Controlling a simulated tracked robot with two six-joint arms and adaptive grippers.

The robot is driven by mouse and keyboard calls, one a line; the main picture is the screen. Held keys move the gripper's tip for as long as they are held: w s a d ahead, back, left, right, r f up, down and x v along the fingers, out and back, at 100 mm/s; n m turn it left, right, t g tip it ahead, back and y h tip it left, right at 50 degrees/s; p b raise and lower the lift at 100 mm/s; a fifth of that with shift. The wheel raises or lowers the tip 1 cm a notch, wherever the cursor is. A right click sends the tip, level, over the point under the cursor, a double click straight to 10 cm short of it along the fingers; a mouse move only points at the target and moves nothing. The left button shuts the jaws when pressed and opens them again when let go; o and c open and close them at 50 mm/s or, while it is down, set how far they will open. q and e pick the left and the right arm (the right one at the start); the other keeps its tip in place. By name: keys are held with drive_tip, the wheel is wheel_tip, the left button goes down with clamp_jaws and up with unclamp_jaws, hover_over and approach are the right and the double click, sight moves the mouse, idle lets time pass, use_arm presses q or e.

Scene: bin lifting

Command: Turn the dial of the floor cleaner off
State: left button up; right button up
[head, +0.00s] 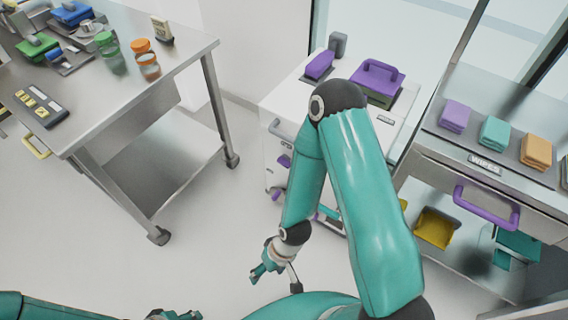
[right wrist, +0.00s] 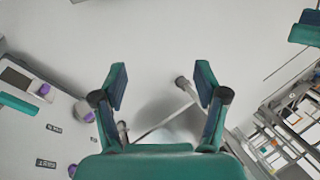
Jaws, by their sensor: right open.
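A white unit (head: 290,105) stands right of centre in the head view, partly hidden by my right arm. I take it as the floor cleaner, though its name does not show. Its front has purple knobs (head: 284,161). The dial's setting is too small to read. My right gripper (head: 260,272) is open and empty (right wrist: 161,82), apart from the panel and pointing at the floor. My left gripper (head: 175,315) is cut by the bottom edge.
A steel table (head: 125,65) with jars and tools stands at left. A steel cart (head: 425,150) at right holds folded cloths and has a purple handle (head: 487,206). A purple caddy (head: 378,78) sits on the white unit. The floor between table and unit is clear.

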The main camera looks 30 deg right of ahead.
drive_tip(key=shift+o, duration=0.7)
wheel_tip(320, 180, down, 10)
drive_tip(key=a+n+g+b, duration=0.1)
drive_tip(key=n+g+b, duration=0.2)
drive_tip(key=n+b, duration=0.3)
drive_tip(key=shift+s+a+f+n+h+b, duration=0.2)
drive_tip(key=shift+s+f+n+h+b, duration=0.1)
drive_tip(key=shift+b, duration=0.8)
drive_tip(key=n+t+h+b, duration=1)
drive_tip(key=n+h+b, duration=0.5)
drive_tip(key=h+b, duration=0.8)
approach(282, 165)
drive_tip(key=w+d+y+b, duration=0.1)
drive_tip(key=d+b, duration=0.1)
drive_tip(key=d, duration=0.1)
drive_tip(key=w+d+r+y+b, duration=0.1)
drive_tip(key=d+b, duration=0.1)
drive_tip(key=d, duration=0.1)
drive_tip(key=w+d+r+b, duration=0.1)
drive_tip(key=d+b, duration=0.1)
drive_tip(key=d, duration=0.1)
drive_tip(key=shift+w+r+y+b, duration=0.15)
drive_tip(key=shift+r+y+b, duration=0.1)
drive_tip(key=shift+y+b, duration=0.15)
drive_tip(key=shift+w+d+r, duration=0.1)
drive_tip(key=shift+w+d, duration=0.2)
drive_tip(key=shift+d, duration=0.25)
